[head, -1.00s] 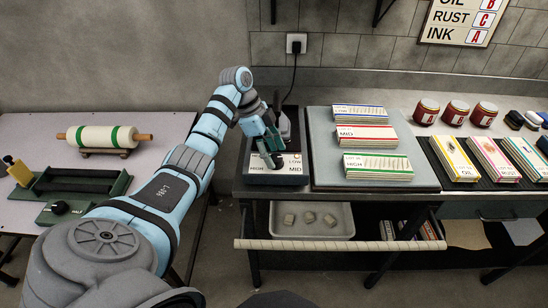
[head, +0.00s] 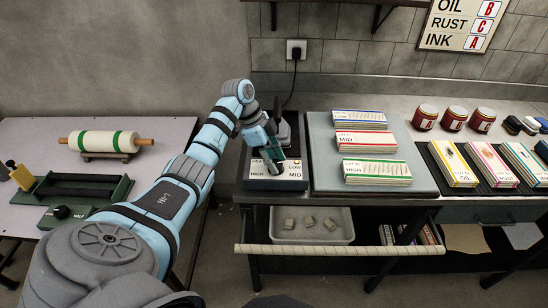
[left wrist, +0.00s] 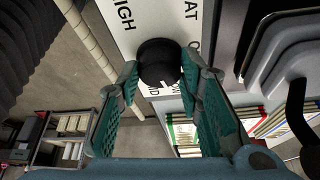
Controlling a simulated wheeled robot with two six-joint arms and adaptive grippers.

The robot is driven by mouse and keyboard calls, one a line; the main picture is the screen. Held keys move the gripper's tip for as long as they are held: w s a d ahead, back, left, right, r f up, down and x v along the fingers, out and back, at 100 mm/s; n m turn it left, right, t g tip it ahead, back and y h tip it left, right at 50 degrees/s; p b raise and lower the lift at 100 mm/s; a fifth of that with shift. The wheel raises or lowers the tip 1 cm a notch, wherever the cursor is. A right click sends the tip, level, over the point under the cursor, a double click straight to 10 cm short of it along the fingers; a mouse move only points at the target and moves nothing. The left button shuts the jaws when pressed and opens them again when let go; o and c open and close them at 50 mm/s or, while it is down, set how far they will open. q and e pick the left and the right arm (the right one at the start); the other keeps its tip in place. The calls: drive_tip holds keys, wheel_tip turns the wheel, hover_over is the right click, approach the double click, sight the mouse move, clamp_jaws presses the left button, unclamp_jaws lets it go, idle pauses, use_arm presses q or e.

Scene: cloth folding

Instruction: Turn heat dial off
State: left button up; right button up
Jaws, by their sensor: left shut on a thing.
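The heat dial is a round black knob (left wrist: 158,60) on a white label plate in the left wrist view. Parts of the words HIGH, HEAT and MID show around it. A small light mark shows at the knob's lower edge; its exact setting is hard to read. My left gripper (left wrist: 159,76) has its green fingers on both sides of the knob, shut on it. In the head view my left gripper (head: 273,161) reaches down onto the labelled heat panel (head: 258,183) and hides the dial. My right gripper is not in view.
An iron-like grey thing (head: 284,132) stands just behind the gripper. Right of the panel is a grey board (head: 330,150) with stacked LOW, MID and HIGH cloths. A tray (head: 345,238) with several small blocks sits below. A wall socket (head: 296,49) is behind.

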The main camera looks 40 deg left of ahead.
use_arm(q)
drive_tip(key=n+p, duration=0.1)
drive_tip(key=p, duration=0.2)
drive_tip(key=n+t+p, duration=0.1)
drive_tip(key=n+p, duration=0.1)
drive_tip(key=p, duration=0.1)
drive_tip(key=r+n+y+p, duration=0.1)
drive_tip(key=n+p, duration=0.1)
drive_tip(key=p, duration=0.1)
drive_tip(key=shift+s+d+t+p, duration=0.1)
drive_tip(key=shift+d+t+p, duration=0.1)
drive_tip(key=shift+t+p, duration=0.15)
drive_tip(key=shift+f+n+p, duration=0.15)
drive_tip(key=shift+n+p, duration=0.3)
drive_tip(key=shift+n, duration=0.15)
drive_tip(key=shift+f+n+y+p, duration=0.1)
drive_tip(key=shift+n+y+p, duration=0.2)
drive_tip(key=shift+n+y, duration=0.15)
drive_tip(key=shift+f+n+t+y, duration=0.1)
drive_tip(key=shift+n+t+y, duration=0.2)
drive_tip(key=shift+n, duration=0.65)
drive_tip(key=n+y, duration=0.1)
drive_tip(key=n, duration=0.2)
drive_tip(key=shift+d, duration=0.15)
drive_tip(key=shift+d+n+y, duration=0.1)
drive_tip(key=shift+n+y, duration=0.65)
drive_tip(key=shift+n, duration=0.95)
drive_tip(key=o, duration=1.1)
drive_tip(key=shift+f, duration=0.1)
